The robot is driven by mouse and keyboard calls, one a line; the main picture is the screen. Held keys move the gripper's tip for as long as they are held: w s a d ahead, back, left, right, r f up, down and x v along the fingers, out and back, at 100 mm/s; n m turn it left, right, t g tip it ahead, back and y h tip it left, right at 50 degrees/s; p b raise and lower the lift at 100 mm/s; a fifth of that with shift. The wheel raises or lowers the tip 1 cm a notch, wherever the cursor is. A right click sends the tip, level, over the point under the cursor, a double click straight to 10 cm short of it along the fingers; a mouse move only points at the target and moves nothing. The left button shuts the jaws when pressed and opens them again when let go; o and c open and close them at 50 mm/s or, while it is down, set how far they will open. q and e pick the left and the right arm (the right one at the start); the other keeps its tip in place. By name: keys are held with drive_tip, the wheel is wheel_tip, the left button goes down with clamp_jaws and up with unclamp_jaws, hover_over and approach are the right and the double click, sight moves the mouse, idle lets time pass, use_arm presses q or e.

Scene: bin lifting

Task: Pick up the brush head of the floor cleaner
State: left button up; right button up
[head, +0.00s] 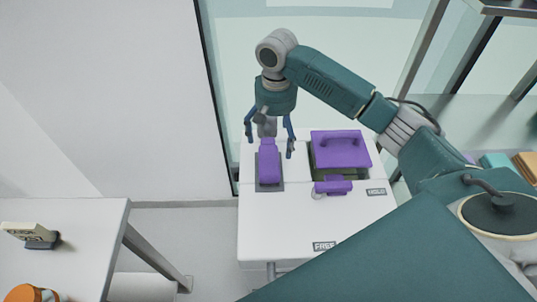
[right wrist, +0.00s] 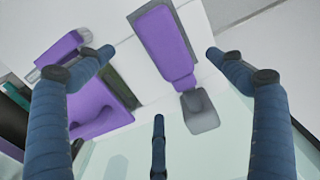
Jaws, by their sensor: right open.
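A long purple piece (head: 269,163) with a grey neck lies on a dark grey pad on the white table; I take it for the brush head. In the right wrist view the purple piece (right wrist: 165,45) runs from top centre down to its grey neck (right wrist: 198,105). My right gripper (head: 270,145) is open above it, with blue fingers on either side of it. In the right wrist view the spread fingers (right wrist: 160,52) are empty, and I see no contact. My left gripper is not in view.
The white table (head: 285,220) also holds a purple-lidded bin (head: 341,148) and a small purple piece (head: 333,186) right of the brush head. Labels read HOLD and FREE. Another white table (head: 75,260) stands at left. A glass wall is behind. The table's front left is clear.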

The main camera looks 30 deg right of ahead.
sight(273, 159)
drive_tip(key=f, duration=0.3)
drive_tip(key=shift+s+a+f, duration=0.1)
drive_tip(key=shift+s+f, duration=0.15)
drive_tip(key=shift+f, duration=0.1)
drive_tip(key=f, duration=0.2)
drive_tip(key=f+p, duration=0.1)
drive_tip(key=f, duration=0.1)
drive_tip(key=shift+a+f, duration=0.2)
drive_tip(key=shift+f, duration=0.75)
drive_tip(key=c, duration=1.4)
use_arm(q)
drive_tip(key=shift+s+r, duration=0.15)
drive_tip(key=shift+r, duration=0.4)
use_arm(e)
drive_tip(key=shift+c, duration=0.2)
drive_tip(key=shift+r, duration=0.1)
wheel_tip(273, 159, up, 20)
